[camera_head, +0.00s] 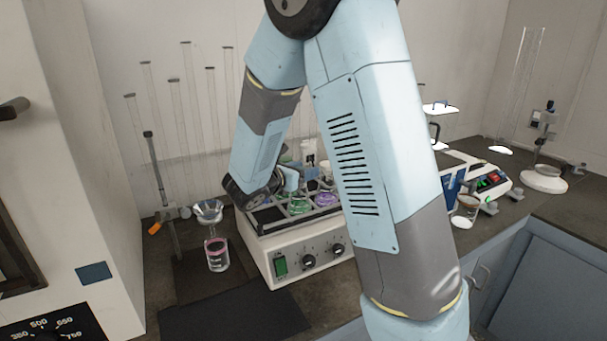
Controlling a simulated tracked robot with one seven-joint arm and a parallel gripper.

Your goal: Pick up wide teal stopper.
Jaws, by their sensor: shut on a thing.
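My gripper (290,182) is small in view, at the end of my arm above the back left of the shaker's rack. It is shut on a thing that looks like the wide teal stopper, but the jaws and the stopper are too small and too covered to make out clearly. Just below and in front stands a flask with green liquid (299,206). A flask with purple liquid (326,199) stands to its right. My arm hides the right part of the rack.
The shaker (290,262) with its dark rack stands on the bench. A funnel (208,211) over a vessel with pink liquid (216,252), a stand (158,180) and tall glass tubes are to the left. A beaker (465,213) stands right. The dark mat (235,312) in front is clear.

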